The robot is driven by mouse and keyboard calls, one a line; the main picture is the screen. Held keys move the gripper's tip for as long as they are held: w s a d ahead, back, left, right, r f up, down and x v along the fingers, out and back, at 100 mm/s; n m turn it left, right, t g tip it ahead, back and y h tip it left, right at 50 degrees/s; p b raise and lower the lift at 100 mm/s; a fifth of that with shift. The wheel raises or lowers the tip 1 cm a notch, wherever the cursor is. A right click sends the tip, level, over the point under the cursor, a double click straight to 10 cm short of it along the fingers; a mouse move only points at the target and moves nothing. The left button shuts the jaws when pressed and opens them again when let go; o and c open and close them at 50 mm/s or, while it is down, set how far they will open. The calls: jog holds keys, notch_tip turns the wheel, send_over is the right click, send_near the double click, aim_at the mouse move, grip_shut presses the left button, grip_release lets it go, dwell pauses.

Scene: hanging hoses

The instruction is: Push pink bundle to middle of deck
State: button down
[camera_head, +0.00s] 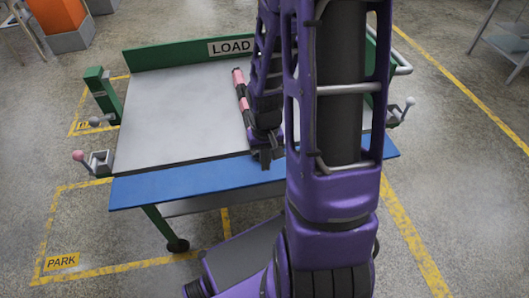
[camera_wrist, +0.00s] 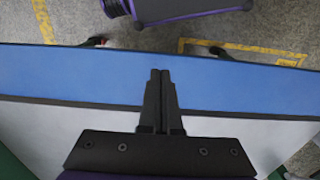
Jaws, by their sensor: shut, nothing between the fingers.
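The pink bundle (camera_head: 241,92), banded with black, lies on the grey deck (camera_head: 175,112) of the cart, right of the middle of the part I can see. My arm hides part of the deck to its right. My gripper (camera_head: 266,158) is shut and empty near the blue front edge of the deck, below the near end of the bundle in the picture. In the wrist view my gripper (camera_wrist: 160,75) points over the blue strip (camera_wrist: 230,85), with no bundle in sight there.
A green back wall with a LOAD sign (camera_head: 231,46) bounds the far side. A green post (camera_head: 103,95) and a pink-knobbed lever (camera_head: 95,161) stand at the left edge. The deck's left half is clear. Yellow floor lines surround the cart.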

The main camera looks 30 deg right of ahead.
aim_at(265, 178)
notch_tip(265, 178, down, 4)
jog(key=shift+f+b, duration=0.1)
jog(key=shift+b, duration=0.2)
jog(key=w, duration=0.2)
jog(key=shift+w+d+r, duration=0.25)
jog(key=shift+w+d, duration=0.05)
jog(key=shift+d, duration=0.1)
jog(key=shift+w+d, duration=0.2)
jog(key=shift+w, duration=0.5)
